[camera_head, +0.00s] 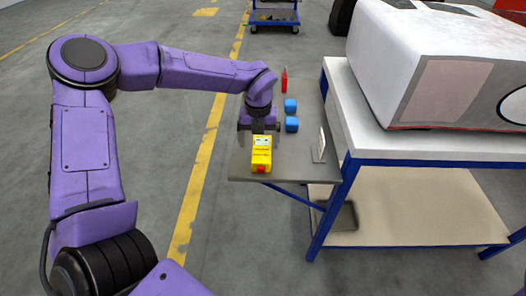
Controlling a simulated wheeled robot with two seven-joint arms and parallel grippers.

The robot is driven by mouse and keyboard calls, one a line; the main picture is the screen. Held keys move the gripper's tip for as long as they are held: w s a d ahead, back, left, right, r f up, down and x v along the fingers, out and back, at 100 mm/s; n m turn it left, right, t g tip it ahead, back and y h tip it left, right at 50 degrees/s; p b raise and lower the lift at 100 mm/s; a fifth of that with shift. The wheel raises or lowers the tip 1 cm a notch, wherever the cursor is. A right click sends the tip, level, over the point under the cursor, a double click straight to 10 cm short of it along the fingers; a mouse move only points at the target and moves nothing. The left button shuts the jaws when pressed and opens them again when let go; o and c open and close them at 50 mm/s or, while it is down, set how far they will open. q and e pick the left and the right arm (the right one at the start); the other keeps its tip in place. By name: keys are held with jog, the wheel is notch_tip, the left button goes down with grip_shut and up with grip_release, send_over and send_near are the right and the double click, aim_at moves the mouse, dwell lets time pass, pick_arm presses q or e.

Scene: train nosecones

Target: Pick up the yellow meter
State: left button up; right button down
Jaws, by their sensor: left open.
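The yellow meter (261,160) lies on the small grey side shelf (300,172) near its front left edge. It has a pale display at its far end and a red part at its near end. My left gripper (259,130) points down over the far end of the meter, with its fingers open. I cannot tell whether the fingers touch the meter. My right gripper is not in view.
Two blue blocks (291,125) and a red bottle-like item (284,80) stand behind the meter. A small upright plate (320,146) is to its right. The white-topped workbench (365,145) carries a large white nosecone (420,60). Open floor lies to the left.

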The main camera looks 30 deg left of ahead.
aim_at(262, 148)
pick_arm(q)
jog(key=f, duration=0.5)
jog(key=shift+w+d+p, duration=0.3)
jog(key=shift+p, duration=0.1)
jog(key=c, duration=1.3)
